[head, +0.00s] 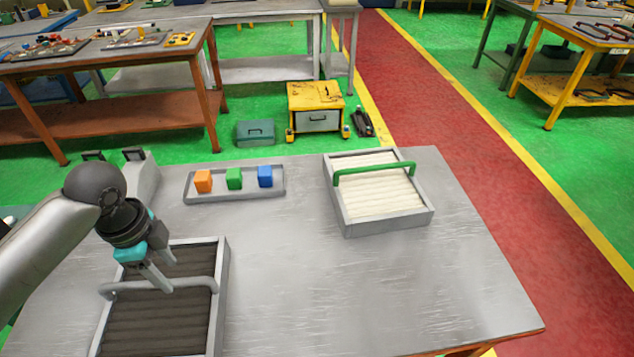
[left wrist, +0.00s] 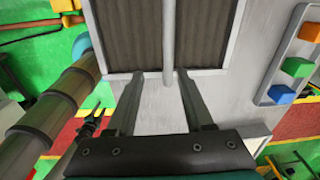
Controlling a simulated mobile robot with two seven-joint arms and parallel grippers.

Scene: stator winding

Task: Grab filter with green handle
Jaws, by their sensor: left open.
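The filter with the green handle (head: 375,172) stands at the right of the grey table in the head view, with a pale pleated core in a grey frame (head: 388,227). A second filter (head: 222,290), dark with a grey handle (head: 204,284), lies at the table's left front. My left gripper (head: 160,283) is open at this dark filter, by its grey handle, far from the green handle. In the left wrist view, the open fingers (left wrist: 161,76) point at the dark filter (left wrist: 236,35), its grey handle (left wrist: 168,40) running between the fingertips. Contact cannot be told. My right gripper is not in view.
A grey tray (head: 219,199) holds an orange block (head: 203,181), a green block (head: 234,179) and a blue block (head: 265,176) between the filters, further back. A grey box-like object (head: 140,178) stands behind my left arm. The table's middle and right front are clear.

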